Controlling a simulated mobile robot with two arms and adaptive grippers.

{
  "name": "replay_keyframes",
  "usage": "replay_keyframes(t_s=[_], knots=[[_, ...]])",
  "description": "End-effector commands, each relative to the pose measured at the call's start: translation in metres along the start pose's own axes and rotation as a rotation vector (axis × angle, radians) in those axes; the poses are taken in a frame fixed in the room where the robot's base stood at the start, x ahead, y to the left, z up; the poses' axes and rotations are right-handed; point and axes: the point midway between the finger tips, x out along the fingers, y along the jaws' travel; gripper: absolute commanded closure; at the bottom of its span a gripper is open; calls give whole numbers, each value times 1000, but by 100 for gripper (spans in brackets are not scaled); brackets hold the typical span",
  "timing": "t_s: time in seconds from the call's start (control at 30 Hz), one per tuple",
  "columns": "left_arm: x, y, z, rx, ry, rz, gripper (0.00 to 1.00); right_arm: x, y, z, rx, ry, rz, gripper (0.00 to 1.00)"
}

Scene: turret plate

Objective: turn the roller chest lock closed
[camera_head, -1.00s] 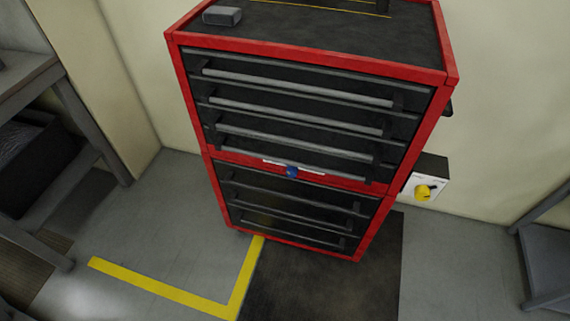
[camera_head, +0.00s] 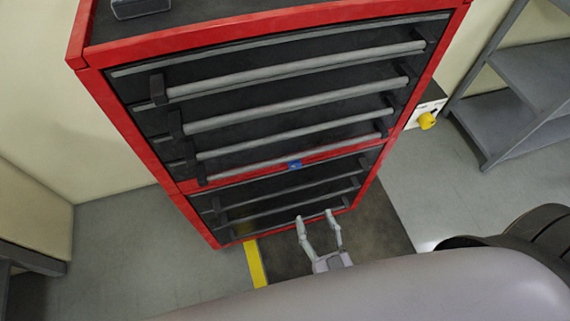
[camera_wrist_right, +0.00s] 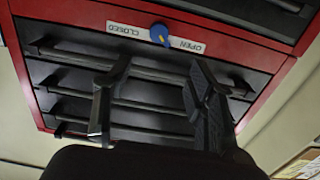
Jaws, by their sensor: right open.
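The red roller chest (camera_head: 150,150) with dark drawers fills the middle of the head view. Its blue lock knob (camera_head: 294,165) sits on the red band between the upper and lower drawers. In the right wrist view the blue knob (camera_wrist_right: 159,33) sits between upside-down labels, CLOSED (camera_wrist_right: 122,30) at left and OPEN (camera_wrist_right: 187,44) at right. A small yellow mark on the knob faces down and slightly toward OPEN. My right gripper (camera_head: 315,217) is open and empty, in front of the lower drawers and apart from the knob. Its two fingers (camera_wrist_right: 160,67) show below the knob. My left gripper is not in view.
Long grey drawer handles (camera_head: 290,109) project from the chest front. A dark mat (camera_head: 378,225) and yellow floor line (camera_head: 255,262) lie in front.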

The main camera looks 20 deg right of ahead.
Motion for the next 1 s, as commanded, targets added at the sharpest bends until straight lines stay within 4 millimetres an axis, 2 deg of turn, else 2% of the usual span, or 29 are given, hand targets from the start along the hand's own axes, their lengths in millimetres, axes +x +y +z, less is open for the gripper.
replay_keyframes(t_s=[0.1,0.23,0.6,0.8,1.0], knots=[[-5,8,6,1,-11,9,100,21,0,-2,1,3,1,49],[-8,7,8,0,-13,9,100,50,0,-3,0,4,0,49],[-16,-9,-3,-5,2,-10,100,129,-1,-1,0,1,-1,49],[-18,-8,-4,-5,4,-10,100,155,-1,0,0,-1,-2,49],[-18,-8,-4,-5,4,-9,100,164,-1,1,1,-3,-1,49]])
